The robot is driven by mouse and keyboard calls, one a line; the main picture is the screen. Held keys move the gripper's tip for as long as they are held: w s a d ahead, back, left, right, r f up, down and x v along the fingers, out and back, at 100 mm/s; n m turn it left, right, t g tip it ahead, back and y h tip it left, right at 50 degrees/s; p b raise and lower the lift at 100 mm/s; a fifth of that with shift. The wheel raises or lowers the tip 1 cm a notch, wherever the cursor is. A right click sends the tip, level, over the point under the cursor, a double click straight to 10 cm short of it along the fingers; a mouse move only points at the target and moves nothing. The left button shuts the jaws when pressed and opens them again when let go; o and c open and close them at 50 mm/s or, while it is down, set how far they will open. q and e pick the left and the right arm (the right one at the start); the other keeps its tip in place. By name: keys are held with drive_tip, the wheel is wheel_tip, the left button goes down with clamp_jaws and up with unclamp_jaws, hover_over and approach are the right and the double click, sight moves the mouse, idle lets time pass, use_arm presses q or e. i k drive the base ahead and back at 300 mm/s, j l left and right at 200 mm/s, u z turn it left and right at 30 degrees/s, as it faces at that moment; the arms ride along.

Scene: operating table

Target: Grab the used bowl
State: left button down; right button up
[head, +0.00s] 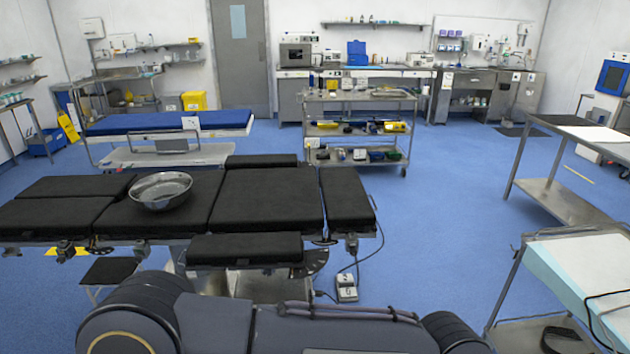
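The bowl (160,190) is a shiny, wide metal bowl. It sits upright on the black padded operating table (268,200), on a pad left of the table's middle. Its inside looks empty, though it is small in the picture. Neither of my grippers shows in the head view. Nothing is touching the bowl except the table pad under it.
A metal cart (360,98) with several items stands behind the table. A blue-topped stretcher (170,122) is at the back left. A side table with a pale cover (590,270) is at the right front. A foot pedal (346,288) lies on the floor.

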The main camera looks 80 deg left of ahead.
sight(163, 192)
drive_tip(key=u, duration=3.85)
drive_tip(key=i+j+z, duration=0.15)
drive_tip(key=i+j, duration=0.3)
drive_tip(key=i, duration=0.25)
drive_tip(key=i+j+z, duration=0.15)
drive_tip(key=i+j, duration=0.4)
drive_tip(key=i, duration=0.15)
drive_tip(key=i+j+z, duration=0.15)
drive_tip(key=i+j, duration=0.5)
drive_tip(key=i+j+z, duration=0.15)
drive_tip(key=i+j, duration=0.45)
drive_tip(key=i+j+z, duration=0.15)
drive_tip(key=i+j, duration=0.4)
drive_tip(key=j, duration=0.3)
